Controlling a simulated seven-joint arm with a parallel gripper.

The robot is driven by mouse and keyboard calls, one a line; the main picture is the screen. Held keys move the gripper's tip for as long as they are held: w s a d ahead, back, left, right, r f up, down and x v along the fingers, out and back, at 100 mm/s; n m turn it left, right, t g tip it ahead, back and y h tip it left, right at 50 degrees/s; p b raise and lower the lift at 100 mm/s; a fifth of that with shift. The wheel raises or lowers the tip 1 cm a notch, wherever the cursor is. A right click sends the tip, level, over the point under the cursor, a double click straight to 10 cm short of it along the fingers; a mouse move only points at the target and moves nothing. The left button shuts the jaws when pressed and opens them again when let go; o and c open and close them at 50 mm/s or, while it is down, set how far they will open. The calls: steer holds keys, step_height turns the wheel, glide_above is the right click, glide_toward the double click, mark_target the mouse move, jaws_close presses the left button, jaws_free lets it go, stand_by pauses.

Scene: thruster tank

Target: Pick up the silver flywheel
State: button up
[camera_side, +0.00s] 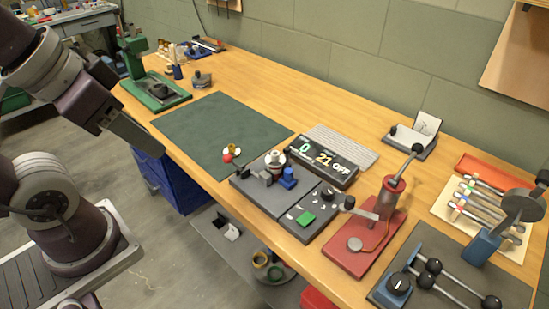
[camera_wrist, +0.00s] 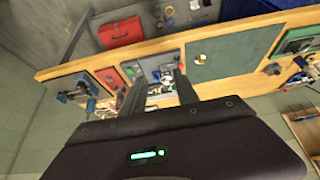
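I cannot tell for sure which part is the silver flywheel. A grey metal disc (camera_side: 521,205) stands on a blue stand at the right edge of the side view. A small silver round part (camera_side: 273,160) sits on the grey plate near the mat, and a squat grey round part (camera_side: 201,79) stands behind the mat. My gripper shows in the wrist view (camera_wrist: 157,82) with its two dark fingers apart and nothing clearly held between them. In the side view my arm's dark end (camera_side: 140,138) hangs left of the bench, near the mat, well away from the disc.
The green mat (camera_side: 222,133) is mostly clear, with a small red and white item at its front corner. A display box (camera_side: 322,161), a red press (camera_side: 365,240), a black-knobbed panel (camera_side: 450,275) and a green press (camera_side: 155,90) crowd the bench. A wall runs behind.

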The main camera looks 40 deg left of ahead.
steer(key=shift+c, duration=0.3)
steer(key=shift+c, duration=0.5)
